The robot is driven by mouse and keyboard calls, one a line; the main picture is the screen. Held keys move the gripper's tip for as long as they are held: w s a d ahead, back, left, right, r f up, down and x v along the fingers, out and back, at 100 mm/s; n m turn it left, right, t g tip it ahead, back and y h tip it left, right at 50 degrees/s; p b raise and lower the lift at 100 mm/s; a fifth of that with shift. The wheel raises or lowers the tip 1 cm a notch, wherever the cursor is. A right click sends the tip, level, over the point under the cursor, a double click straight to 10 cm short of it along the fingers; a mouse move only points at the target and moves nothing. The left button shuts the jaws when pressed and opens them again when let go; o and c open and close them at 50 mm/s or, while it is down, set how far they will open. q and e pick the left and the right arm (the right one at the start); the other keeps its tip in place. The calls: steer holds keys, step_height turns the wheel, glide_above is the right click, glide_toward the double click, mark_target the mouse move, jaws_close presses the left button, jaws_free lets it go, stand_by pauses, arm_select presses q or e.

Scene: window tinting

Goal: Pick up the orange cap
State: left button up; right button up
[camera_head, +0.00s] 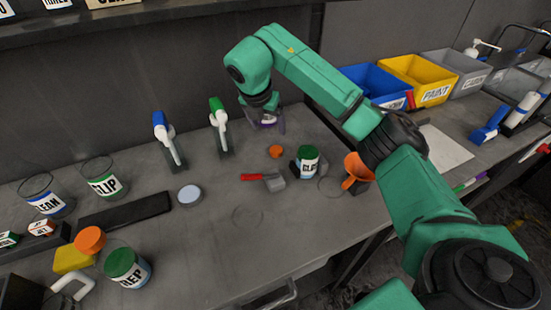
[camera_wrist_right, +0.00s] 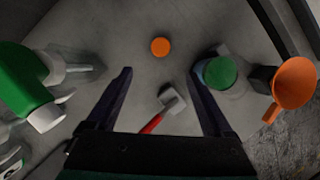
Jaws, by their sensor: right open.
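The orange cap (camera_head: 276,151) lies on the grey workbench, just right of and nearer than my right gripper (camera_head: 265,124) in the head view. In the right wrist view the cap (camera_wrist_right: 160,46) is a small round disc on the bench, slightly beyond and between the lines of the two fingertips. My right gripper (camera_wrist_right: 161,72) is open, with its dark fingers spread and nothing between them. In the head view its fingers are partly hidden by the wrist. My left gripper is not in view.
Green (camera_head: 218,125) and blue (camera_head: 167,138) spray bottles stand to the left. Another round orange piece (camera_head: 90,239) is far left. Bins (camera_head: 421,81) line the right back.

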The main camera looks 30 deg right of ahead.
steer(key=p, duration=0.3)
glide_toward(276, 149)
steer(key=p+x, duration=0.2)
steer(key=x, duration=0.6)
steer(key=shift+p, duration=0.4)
steer(key=shift+d+f, duration=0.1)
steer(key=shift+f, duration=0.15)
jaws_close()
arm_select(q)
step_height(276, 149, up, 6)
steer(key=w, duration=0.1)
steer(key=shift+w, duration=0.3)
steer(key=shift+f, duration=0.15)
arm_select(e)
steer(key=shift+r, duration=0.15)
